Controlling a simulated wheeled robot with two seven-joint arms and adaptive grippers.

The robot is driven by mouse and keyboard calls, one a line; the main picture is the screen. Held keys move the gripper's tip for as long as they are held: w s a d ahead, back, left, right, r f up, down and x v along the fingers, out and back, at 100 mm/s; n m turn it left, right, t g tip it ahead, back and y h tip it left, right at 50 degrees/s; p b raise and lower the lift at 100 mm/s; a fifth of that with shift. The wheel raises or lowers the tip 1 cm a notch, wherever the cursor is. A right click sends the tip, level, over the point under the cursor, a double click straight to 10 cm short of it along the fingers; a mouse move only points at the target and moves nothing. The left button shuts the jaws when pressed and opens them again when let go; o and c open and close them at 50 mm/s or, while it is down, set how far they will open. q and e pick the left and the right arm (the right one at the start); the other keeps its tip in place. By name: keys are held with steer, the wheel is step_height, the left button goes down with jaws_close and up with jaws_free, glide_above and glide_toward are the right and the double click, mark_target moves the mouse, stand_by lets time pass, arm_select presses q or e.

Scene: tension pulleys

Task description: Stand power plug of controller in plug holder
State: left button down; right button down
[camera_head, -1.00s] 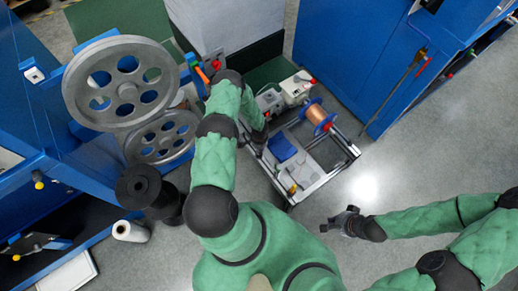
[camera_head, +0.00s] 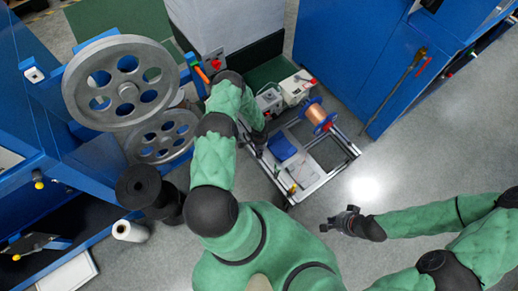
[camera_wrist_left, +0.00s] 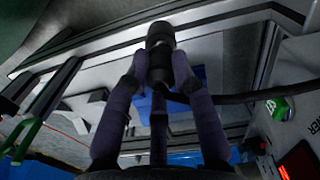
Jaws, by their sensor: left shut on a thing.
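My left gripper (camera_head: 257,142) is over the left side of the wheeled frame in the head view, mostly hidden by its own arm. In the left wrist view its fingers (camera_wrist_left: 160,80) are shut on a black cylindrical power plug (camera_wrist_left: 160,42). A black cable (camera_wrist_left: 245,97) runs from near the plug to the right. The controller, a light box with a red display (camera_wrist_left: 298,162), shows in part at the lower right of that view. I cannot make out the plug holder for certain. My right gripper (camera_head: 338,219) is open and empty above the floor.
The frame (camera_head: 318,182) carries a copper wire spool (camera_head: 316,114), a blue item (camera_head: 283,147) and white boxes (camera_head: 297,88). Large grey pulleys (camera_head: 127,84) and black spools (camera_head: 140,187) stand left. A blue cabinet (camera_head: 345,60) stands behind right. Floor at right is clear.

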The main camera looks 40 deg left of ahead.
arm_select(q)
steer(key=shift+f, duration=0.25)
stand_by(0.4)
steer(key=shift+f, duration=0.55)
stand_by(0.4)
steer(key=c, duration=1)
jaws_free()
steer(key=shift+o, duration=0.2)
step_height(320, 180, up, 12)
steer(key=shift+w+f, duration=0.1)
